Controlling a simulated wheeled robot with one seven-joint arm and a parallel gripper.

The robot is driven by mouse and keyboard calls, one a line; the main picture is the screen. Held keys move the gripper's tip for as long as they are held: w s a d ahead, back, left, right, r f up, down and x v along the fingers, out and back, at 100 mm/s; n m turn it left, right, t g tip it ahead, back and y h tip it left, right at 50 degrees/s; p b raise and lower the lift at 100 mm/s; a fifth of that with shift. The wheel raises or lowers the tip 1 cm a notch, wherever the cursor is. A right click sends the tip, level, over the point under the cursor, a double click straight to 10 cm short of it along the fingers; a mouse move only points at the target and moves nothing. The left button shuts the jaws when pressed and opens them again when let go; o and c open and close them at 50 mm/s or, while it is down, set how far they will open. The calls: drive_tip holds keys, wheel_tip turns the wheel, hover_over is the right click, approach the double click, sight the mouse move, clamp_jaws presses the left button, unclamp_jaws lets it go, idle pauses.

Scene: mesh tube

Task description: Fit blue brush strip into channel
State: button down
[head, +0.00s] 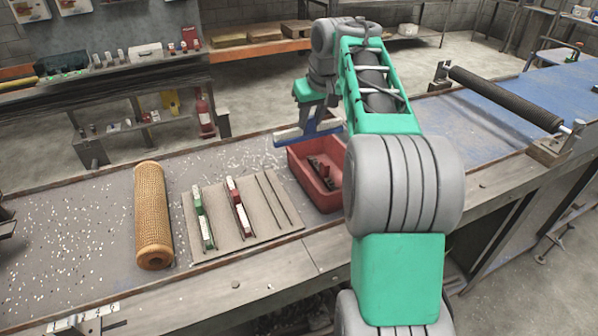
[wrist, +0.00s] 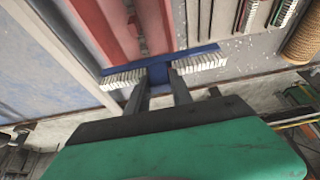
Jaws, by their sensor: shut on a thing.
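My gripper (wrist: 158,82) is shut on the middle of the blue brush strip (wrist: 205,50), whose white bristles show on both sides of the fingers in the wrist view. In the head view the blue strip (head: 288,137) is above the far edge of the red bin, and my gripper (head: 311,128) is partly hidden by its own wrist. The channel board (head: 217,228) lies left of the bin. A green brush strip (head: 202,218) and a red brush strip (head: 238,207) lie on it. Two narrow dark channels (head: 272,200) at its right look empty.
The red bin (head: 297,168) holds dark brush pieces (head: 322,172). White bits litter the bench (head: 85,230). A dark roller (head: 505,98) is mounted at the right. The strip is clear of the board.

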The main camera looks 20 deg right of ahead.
drive_tip(key=w+f+p, duration=0.1)
drive_tip(key=w+f, duration=0.3)
drive_tip(key=w+f+p, duration=0.2)
drive_tip(key=w+f, duration=0.2)
drive_tip(key=w, duration=0.1)
drive_tip(key=w+a+f+p, duration=0.1)
drive_tip(key=w+f, duration=0.3)
drive_tip(key=w, duration=0.1)
drive_tip(key=shift+f, duration=0.2)
drive_tip(key=shift+f, duration=0.15)
drive_tip(key=shift+f, duration=0.5)
drive_tip(key=c, duration=1.1)
unclamp_jaws()
